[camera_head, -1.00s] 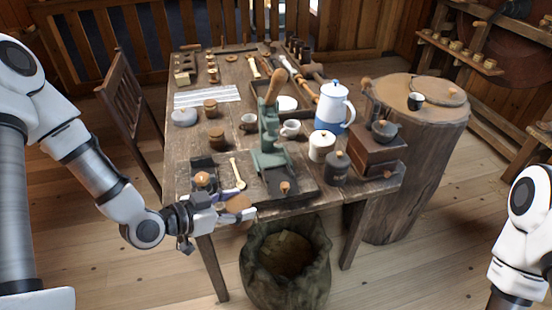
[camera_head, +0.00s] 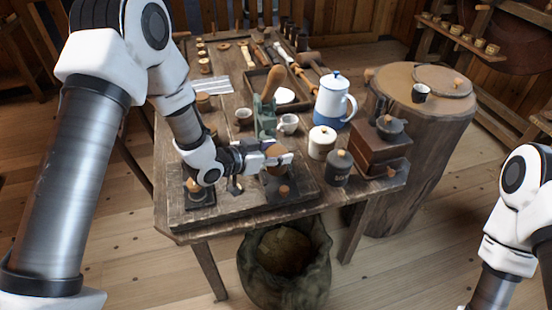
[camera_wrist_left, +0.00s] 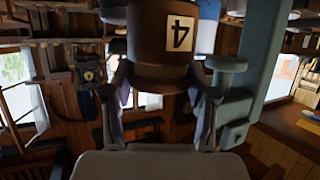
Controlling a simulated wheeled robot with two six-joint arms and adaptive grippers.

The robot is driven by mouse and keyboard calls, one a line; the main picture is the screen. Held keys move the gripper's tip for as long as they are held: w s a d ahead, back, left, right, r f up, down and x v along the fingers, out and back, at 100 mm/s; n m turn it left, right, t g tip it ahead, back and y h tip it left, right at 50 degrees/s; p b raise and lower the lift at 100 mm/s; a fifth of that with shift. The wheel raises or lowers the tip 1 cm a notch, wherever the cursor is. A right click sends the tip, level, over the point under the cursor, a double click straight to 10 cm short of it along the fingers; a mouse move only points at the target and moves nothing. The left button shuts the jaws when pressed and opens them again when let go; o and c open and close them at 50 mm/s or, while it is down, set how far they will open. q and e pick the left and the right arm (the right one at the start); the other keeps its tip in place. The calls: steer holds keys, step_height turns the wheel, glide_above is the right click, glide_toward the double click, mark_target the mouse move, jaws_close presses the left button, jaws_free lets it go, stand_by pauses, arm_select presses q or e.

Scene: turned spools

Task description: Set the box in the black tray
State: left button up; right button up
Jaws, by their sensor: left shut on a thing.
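My left gripper (camera_head: 279,160) is shut on a round brown box (camera_head: 274,150) and holds it above the front of the workbench, before the green press. In the left wrist view the box (camera_wrist_left: 150,40) sits between the two fingers (camera_wrist_left: 160,80), with a pale label marked 4. A small black tray (camera_head: 203,200) at the front left of the bench has a wooden piece on it. Another dark tray-like plate (camera_head: 298,194) lies below the held box, with a small wooden knob on it. I cannot tell the box's exact height. My right gripper is out of view.
The green press (camera_head: 266,118) with a wooden handle stands close behind the held box. White and dark canisters (camera_head: 322,143), a blue-white pot (camera_head: 334,100) and a wooden grinder (camera_head: 378,148) stand to the right. A sack (camera_head: 284,265) is below the bench front.

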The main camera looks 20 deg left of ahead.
arm_select(q)
steer(key=shift+w+f, duration=0.1)
steer(key=shift+f, duration=1.7)
steer(key=o, duration=1.2)
steer(key=shift+f, duration=0.1)
steer(key=shift+r+p, duration=0.25)
steer(key=shift+p, duration=0.1)
steer(key=v, duration=1.2)
steer(key=shift+f+b, duration=0.15)
steer(key=shift+b, duration=0.2)
